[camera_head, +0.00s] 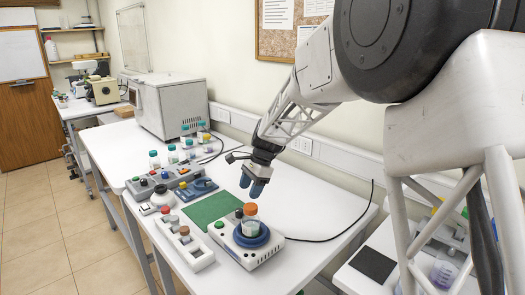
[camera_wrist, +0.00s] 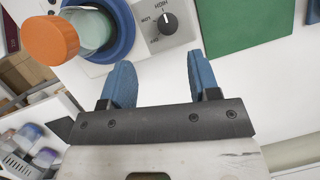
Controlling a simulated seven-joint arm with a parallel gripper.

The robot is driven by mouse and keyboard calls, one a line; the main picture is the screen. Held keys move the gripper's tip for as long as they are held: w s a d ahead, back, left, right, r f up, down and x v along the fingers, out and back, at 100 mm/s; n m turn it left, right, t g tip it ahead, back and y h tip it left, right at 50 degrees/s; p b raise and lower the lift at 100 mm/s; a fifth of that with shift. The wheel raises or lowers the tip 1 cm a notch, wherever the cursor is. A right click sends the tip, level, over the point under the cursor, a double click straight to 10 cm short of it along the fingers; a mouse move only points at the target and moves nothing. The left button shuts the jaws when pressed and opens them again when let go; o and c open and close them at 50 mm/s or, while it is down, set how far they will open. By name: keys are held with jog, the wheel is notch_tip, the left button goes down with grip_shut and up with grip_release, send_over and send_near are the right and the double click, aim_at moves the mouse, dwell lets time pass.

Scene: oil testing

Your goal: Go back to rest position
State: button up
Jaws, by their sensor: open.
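My gripper (camera_head: 256,182) is open and empty, with its blue fingers held above the white bench behind the hotplate-like device. In the wrist view the two blue fingertips (camera_wrist: 157,75) stand wide apart with nothing between them. An orange-capped bottle (camera_head: 250,220) stands upright in the blue ring of the white device (camera_head: 262,252) at the front of the bench. In the wrist view the orange cap (camera_wrist: 49,40) is at the upper left, apart from the fingers. The device's dial (camera_wrist: 168,20) shows just beyond the fingertips.
A green mat (camera_head: 212,207) lies left of the device. A white rack (camera_head: 183,242) with several small capped vials is near the front edge. Several teal-capped bottles (camera_head: 172,153) and a large grey box (camera_head: 168,107) stand farther back. A lower side table (camera_head: 358,278) is at right.

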jog(key=s+d+r+n+t+h, duration=0.1)
jog(key=s+d+r+n, duration=0.15)
jog(key=s+d, duration=0.35)
jog(key=s+d+r+n+t, duration=0.1)
jog(key=s+d+r, duration=0.3)
jog(key=s, duration=0.4)
jog(key=s+d+r+n+h, duration=0.1)
jog(key=s+d+r+n, duration=0.15)
jog(key=s+d, duration=0.4)
jog(key=s+d+n+t+h, duration=0.1)
jog(key=s+d, duration=0.3)
jog(key=s, duration=0.7)
jog(key=s+d+f+n+t+h, duration=0.1)
jog(key=s+d+n, duration=0.2)
jog(key=s, duration=0.8)
jog(key=shift+d+f+n+t, duration=0.3)
jog(key=shift+d+n, duration=0.1)
jog(key=shift+d, duration=0.35)
